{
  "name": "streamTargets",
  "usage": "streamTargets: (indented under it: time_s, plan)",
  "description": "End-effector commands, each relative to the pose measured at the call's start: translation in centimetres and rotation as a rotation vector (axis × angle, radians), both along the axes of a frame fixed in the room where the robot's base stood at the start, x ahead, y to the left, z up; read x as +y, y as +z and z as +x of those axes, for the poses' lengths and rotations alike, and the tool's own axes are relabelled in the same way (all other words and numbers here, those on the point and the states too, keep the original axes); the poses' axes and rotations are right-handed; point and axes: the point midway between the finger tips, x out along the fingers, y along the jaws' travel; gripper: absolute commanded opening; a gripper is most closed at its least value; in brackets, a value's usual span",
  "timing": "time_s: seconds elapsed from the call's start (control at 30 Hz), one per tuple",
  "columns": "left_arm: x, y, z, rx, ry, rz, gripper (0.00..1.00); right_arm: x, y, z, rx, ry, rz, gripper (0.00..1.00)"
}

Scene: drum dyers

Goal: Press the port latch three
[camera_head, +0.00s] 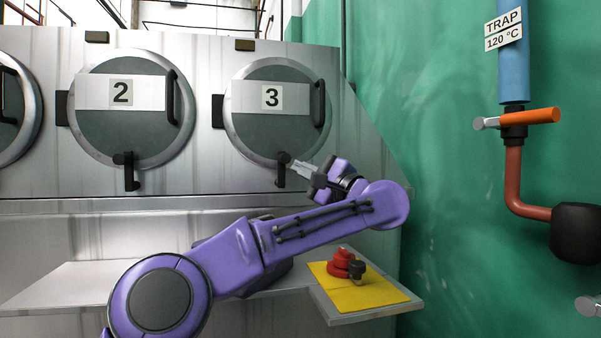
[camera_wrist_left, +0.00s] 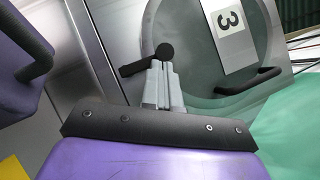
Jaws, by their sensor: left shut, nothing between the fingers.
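Port three is the round door (camera_head: 275,125) with a "3" plate, on the right of the steel drum front. Its black latch (camera_head: 281,174) hangs at the bottom of the door rim, with a round knob at its top. My left gripper (camera_head: 294,164) is shut and empty, its fingertips at the latch knob. In the left wrist view the latch (camera_wrist_left: 163,53) shows just beyond the tips of the shut gripper (camera_wrist_left: 160,68); I cannot tell whether they touch. The "3" plate (camera_wrist_left: 231,21) is tilted there. My right gripper is not in view.
Port two (camera_head: 122,120) with its own latch is to the left. An orange-handled valve (camera_head: 530,117) on a pipe is on the green wall at right.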

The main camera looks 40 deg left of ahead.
Motion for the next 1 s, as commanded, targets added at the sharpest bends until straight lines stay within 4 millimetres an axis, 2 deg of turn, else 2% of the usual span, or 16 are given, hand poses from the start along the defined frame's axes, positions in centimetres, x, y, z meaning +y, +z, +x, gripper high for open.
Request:
streamTargets:
  time_s: [0.03, 0.13, 0.3, 0.4, 1.0]
  plan:
    - [-1.1, -1.0, -0.1, -0.001, -0.003, 0.004, 0.00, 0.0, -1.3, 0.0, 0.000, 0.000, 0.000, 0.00]
    - [-3.2, -1.8, -0.4, -0.001, -0.002, 0.006, 0.00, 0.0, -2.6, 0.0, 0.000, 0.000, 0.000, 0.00]
    - [-5.9, -2.6, -1.1, 0.000, 0.005, 0.004, 0.00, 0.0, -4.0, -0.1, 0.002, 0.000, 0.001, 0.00]
    - [-6.9, -2.8, -1.3, 0.000, 0.009, 0.003, 0.00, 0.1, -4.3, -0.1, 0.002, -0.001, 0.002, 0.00]
    - [-7.3, -2.8, -1.6, 0.002, 0.015, 0.002, 0.00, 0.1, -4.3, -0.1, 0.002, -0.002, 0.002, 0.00]
